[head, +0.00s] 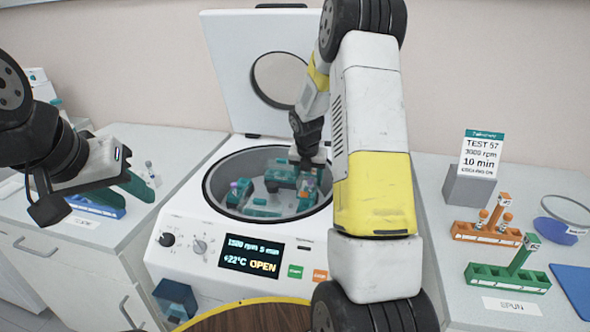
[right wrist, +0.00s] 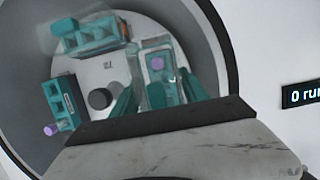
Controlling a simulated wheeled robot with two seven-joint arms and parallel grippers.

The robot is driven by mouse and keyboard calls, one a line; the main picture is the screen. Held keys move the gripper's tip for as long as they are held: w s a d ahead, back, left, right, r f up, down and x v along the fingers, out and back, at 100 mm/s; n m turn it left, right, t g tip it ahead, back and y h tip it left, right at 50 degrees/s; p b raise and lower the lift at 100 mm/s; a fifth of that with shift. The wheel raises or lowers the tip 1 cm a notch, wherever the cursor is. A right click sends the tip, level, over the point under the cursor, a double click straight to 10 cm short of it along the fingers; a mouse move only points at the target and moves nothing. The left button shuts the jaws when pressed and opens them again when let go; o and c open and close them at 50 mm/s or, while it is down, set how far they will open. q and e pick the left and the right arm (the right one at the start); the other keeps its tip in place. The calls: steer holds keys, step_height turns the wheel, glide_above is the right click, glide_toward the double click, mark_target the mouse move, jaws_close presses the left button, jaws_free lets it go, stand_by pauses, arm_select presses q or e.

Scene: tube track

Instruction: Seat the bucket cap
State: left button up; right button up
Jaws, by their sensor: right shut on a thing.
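The open centrifuge (head: 184,222) has teal buckets in its round bowl. My right gripper (head: 308,178) reaches down into the bowl's right side. In the right wrist view its teal fingers (right wrist: 158,95) are shut on a clear bucket cap (right wrist: 150,45), at a bucket holding a purple-topped tube (right wrist: 157,63). I cannot tell whether the cap touches the bucket's rim. Another teal bucket (right wrist: 92,38) and one with a purple tube (right wrist: 52,130) sit around the grey hub (right wrist: 101,98). My left gripper (head: 122,194) is open and empty over the left counter.
The lid (head: 235,75) stands raised behind the bowl. On the right counter are an orange rack (head: 487,235), a green rack (head: 505,279), a blue mat (head: 574,290) and a sign (head: 481,153) reading 3000 rpm, 10 min.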

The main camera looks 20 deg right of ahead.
steer(key=shift+f, duration=0.2)
stand_by(0.3)
steer(key=shift+f, duration=1.3)
steer(key=shift+f, duration=0.15)
steer(key=shift+f, duration=0.85)
steer(key=shift+f, duration=0.4)
steer(key=o, duration=1.4)
